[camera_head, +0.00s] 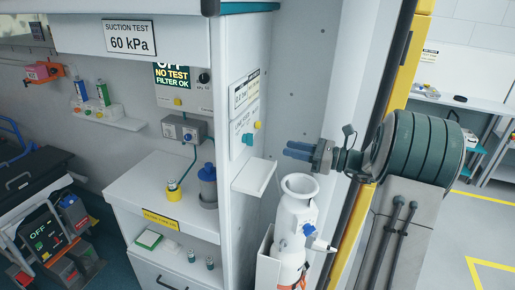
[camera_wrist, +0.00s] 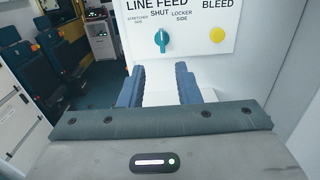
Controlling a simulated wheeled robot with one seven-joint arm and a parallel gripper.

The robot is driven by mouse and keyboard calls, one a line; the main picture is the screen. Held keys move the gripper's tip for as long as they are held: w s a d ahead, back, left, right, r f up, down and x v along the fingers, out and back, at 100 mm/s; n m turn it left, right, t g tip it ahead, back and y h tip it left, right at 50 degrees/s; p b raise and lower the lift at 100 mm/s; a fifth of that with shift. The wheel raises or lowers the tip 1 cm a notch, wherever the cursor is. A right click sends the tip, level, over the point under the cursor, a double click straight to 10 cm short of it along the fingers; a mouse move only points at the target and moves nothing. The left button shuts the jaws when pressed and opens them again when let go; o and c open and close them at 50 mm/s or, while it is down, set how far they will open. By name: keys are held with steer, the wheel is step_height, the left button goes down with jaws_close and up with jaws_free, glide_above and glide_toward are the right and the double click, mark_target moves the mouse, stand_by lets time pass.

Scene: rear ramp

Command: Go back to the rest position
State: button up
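My gripper (camera_head: 287,150) is raised in front of the white cabinet's side panel, its blue fingers pointing left in the head view. In the wrist view the two fingers of my gripper (camera_wrist: 160,88) stand apart with nothing between them. Beyond them is a white panel (camera_wrist: 185,58) with a teal knob (camera_wrist: 162,42) under the words "LINE FEED" and a yellow button (camera_wrist: 217,34) under "BLEED". The teal knob also shows in the head view (camera_head: 248,139), left of the fingers and apart from them.
A small white shelf (camera_head: 254,177) juts out below the panel. A white cylinder (camera_head: 296,213) stands below my gripper. A blue-capped bottle (camera_head: 208,187) stands on the counter (camera_head: 150,184). A yellow-edged post (camera_head: 395,75) rises behind my arm. Open floor (camera_head: 478,225) lies at right.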

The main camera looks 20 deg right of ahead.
steer(key=shift+v, duration=1.1)
